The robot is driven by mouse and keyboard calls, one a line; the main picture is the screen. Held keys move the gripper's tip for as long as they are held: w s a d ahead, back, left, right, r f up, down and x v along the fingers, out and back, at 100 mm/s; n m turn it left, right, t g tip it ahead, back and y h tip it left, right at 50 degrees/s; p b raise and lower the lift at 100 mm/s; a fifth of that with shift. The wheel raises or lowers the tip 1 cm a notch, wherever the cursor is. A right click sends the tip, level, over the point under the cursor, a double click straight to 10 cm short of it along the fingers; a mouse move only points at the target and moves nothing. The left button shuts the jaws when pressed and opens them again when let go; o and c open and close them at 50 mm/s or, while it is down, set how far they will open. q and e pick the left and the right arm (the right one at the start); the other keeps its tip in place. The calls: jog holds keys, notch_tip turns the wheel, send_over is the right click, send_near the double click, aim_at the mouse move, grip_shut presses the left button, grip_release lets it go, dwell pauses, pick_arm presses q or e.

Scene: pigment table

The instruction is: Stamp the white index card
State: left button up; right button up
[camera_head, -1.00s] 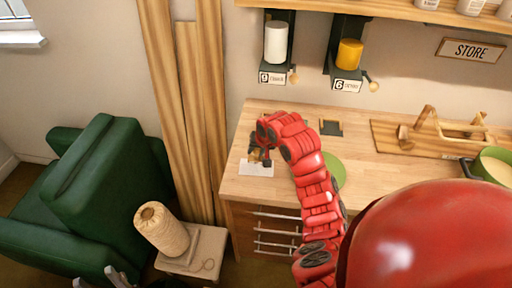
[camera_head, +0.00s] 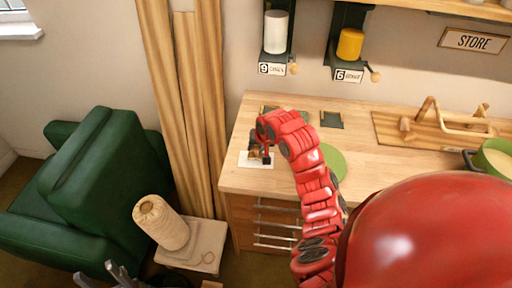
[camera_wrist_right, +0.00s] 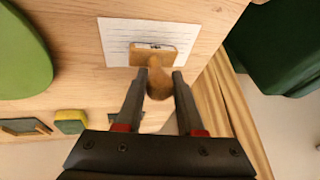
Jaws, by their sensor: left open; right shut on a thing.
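The white index card (camera_head: 243,162) lies flat near the left end of the wooden table, and its ruled lines show in the right wrist view (camera_wrist_right: 115,34). My right gripper (camera_head: 262,156) is shut on the handle of a wooden stamp (camera_wrist_right: 152,55). The stamp block is over the card, with a dark marking along its far edge. I cannot tell whether it touches the card. The right gripper's fingers (camera_wrist_right: 160,80) flank the handle in the wrist view. My left gripper (camera_head: 118,274) is open and empty at the bottom left, partly cut off, away from the table.
A green round piece (camera_head: 334,160) lies right of the card, partly behind my right arm. A small dark tray (camera_head: 331,120) lies farther back.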

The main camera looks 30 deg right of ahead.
jog(key=shift+f, duration=0.55)
dwell(0.4)
jog(key=shift+f, duration=0.1)
dwell(0.8)
jog(key=shift+r+p, duration=0.55)
jog(key=shift+r, duration=0.65)
jog(key=shift+r+p, duration=1.05)
jog(key=shift+r, duration=1.3)
